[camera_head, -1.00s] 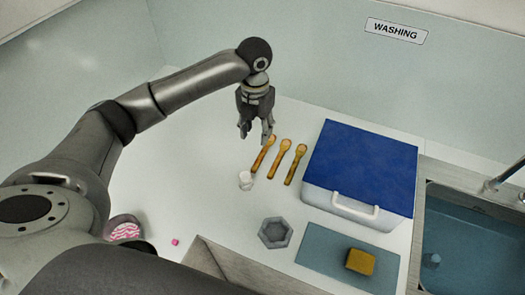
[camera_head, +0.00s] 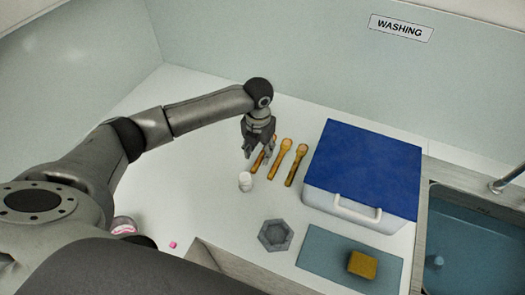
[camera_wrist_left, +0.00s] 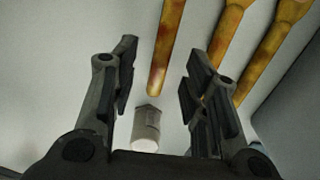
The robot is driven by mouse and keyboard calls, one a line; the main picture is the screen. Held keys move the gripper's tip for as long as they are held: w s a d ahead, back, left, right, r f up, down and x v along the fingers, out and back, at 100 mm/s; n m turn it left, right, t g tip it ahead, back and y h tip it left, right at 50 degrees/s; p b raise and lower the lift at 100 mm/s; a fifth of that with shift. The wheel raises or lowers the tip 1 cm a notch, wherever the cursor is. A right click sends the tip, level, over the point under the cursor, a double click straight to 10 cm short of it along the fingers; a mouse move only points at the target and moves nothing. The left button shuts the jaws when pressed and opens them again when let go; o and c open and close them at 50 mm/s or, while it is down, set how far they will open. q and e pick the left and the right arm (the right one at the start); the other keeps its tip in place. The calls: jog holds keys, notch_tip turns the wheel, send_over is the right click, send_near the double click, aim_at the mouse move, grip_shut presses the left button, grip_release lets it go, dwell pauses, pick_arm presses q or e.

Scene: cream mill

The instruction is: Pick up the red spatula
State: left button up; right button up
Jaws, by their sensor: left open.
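No plainly red spatula shows. Three yellow-brown, wood-like utensils lie side by side on the white counter: a left one (camera_wrist_left: 166,45) with reddish blotches, a middle one (camera_head: 279,160) and a right one (camera_head: 297,165). My left gripper (camera_head: 258,154) points down over the left utensil and hides part of it. In the left wrist view the gripper (camera_wrist_left: 160,58) is open and empty. The left utensil's near end shows between its fingers, and the right finger overlaps the middle utensil. I cannot tell the height gap. My right gripper is not in view.
A small white container (camera_head: 245,181) stands just in front of the utensils; it also shows in the left wrist view (camera_wrist_left: 146,130). A blue-lidded cooler (camera_head: 365,165) stands right. A grey hexagonal dish (camera_head: 275,235), yellow sponge (camera_head: 362,264) on a blue mat (camera_head: 322,250) and sink (camera_head: 470,240) are nearby.

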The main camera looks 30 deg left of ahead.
pick_arm(q)
jog(key=shift+f, duration=1.25)
grip_shut()
jog(key=shift+r, duration=0.15)
